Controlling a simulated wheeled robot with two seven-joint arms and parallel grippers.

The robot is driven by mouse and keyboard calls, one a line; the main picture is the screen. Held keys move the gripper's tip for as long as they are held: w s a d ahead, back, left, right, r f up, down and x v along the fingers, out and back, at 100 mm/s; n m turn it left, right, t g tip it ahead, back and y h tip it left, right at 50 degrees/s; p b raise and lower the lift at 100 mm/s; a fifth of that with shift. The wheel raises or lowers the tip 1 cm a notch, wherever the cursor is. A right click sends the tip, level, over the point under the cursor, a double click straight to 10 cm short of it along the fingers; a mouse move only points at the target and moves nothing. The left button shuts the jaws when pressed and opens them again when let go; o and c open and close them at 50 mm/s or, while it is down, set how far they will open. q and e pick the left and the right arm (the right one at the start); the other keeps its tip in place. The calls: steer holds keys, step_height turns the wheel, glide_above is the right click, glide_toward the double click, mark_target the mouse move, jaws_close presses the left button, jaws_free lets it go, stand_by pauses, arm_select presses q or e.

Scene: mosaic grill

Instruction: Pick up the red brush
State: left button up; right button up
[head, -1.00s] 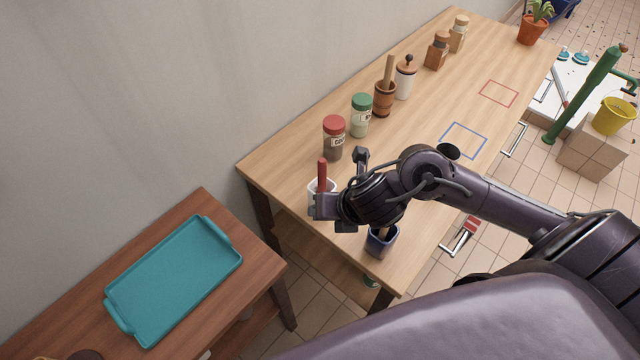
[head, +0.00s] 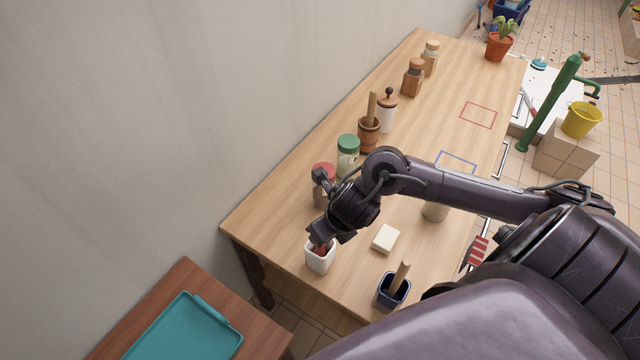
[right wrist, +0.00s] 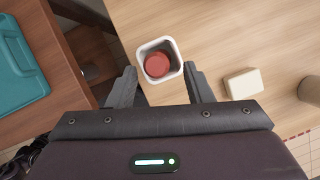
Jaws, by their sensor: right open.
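The red brush (head: 321,248) stands in a square white cup (head: 320,263) near the left end of the wooden table (head: 270,210). In the head view my right gripper (head: 321,234) is over the cup and hides most of the brush. In the right wrist view the brush (right wrist: 157,65) shows as a round red end inside the white cup (right wrist: 172,47). The fingers of my right gripper (right wrist: 160,69) are spread, one on each side of the brush's end, with a visible gap to it. My left gripper is not in view.
A blue cup (head: 391,293) with a wooden handle and a white block (head: 386,238) are close by. A red-lidded jar (head: 322,171) and a green-lidded jar (head: 347,158) stand behind my arm. A teal tray (head: 180,335) lies on a lower brown table.

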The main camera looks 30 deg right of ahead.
steer(key=x, duration=0.3)
steer(key=shift+w+f, duration=0.25)
steer(key=shift+w, duration=0.05)
steer(key=c, duration=1)
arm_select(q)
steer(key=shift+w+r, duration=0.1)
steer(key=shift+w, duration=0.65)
arm_select(e)
jaws_close()
steer(key=shift+r, duration=0.15)
